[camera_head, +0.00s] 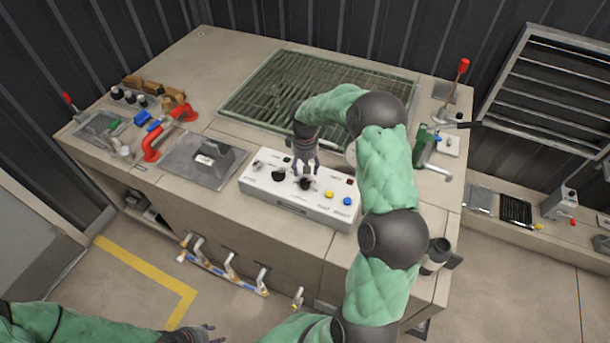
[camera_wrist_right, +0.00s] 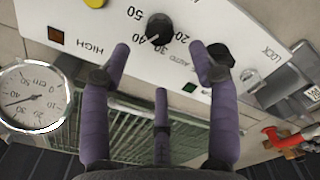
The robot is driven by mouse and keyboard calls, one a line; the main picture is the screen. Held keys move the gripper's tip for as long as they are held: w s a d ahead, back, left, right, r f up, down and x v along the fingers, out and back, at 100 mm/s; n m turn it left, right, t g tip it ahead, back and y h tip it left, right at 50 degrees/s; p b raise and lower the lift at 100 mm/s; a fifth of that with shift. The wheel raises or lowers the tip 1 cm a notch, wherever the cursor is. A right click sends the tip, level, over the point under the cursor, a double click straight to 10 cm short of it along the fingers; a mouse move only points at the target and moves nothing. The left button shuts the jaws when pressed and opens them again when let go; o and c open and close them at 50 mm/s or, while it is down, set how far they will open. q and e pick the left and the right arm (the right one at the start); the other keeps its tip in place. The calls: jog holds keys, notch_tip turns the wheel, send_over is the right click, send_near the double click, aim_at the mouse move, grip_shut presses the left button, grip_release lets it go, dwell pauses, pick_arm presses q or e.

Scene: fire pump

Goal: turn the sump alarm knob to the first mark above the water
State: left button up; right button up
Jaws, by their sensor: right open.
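The white control panel (camera_head: 285,200) sits on the bench. The black sump alarm knob (camera_wrist_right: 159,28) stands among printed numbers from 20 to 50; its pale pointer appears near 30 to 40, exact mark unclear. My right gripper (camera_wrist_right: 160,62) is open, its fingers apart and short of the knob, with nothing between them. In the head view the right gripper (camera_head: 304,168) hangs over the panel beside the knob (camera_head: 305,184). A round cm gauge (camera_wrist_right: 35,97) has its needle toward the picture's left; its exact reading is unclear. My left gripper (camera_head: 205,334) is low at the bottom edge.
Another black knob (camera_head: 279,176) is left of the alarm knob. Yellow (camera_head: 329,194) and blue (camera_head: 347,201) buttons are on its right. A green grating (camera_head: 300,85) lies behind the panel.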

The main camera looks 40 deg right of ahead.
jog(key=shift+r, duration=2)
